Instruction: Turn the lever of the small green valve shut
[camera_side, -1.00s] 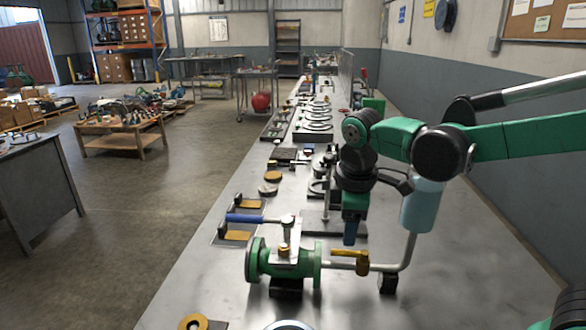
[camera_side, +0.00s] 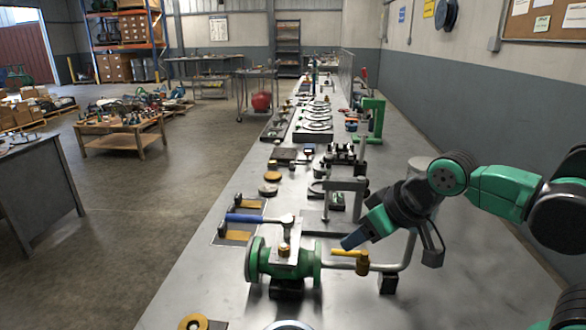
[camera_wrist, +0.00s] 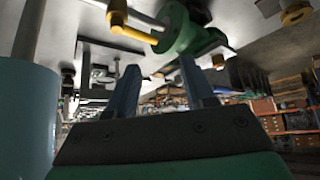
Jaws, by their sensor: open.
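The green valve body (camera_side: 285,258) with round flanges lies on the bench.
A bent grey pipe (camera_side: 408,248) rises to the right of the brass valve; a light blue cylinder (camera_wrist: 28,118) stands close at the left in the wrist view. A grey stand (camera_side: 344,186) is behind the valve. The bench's right front (camera_side: 470,290) is clear.

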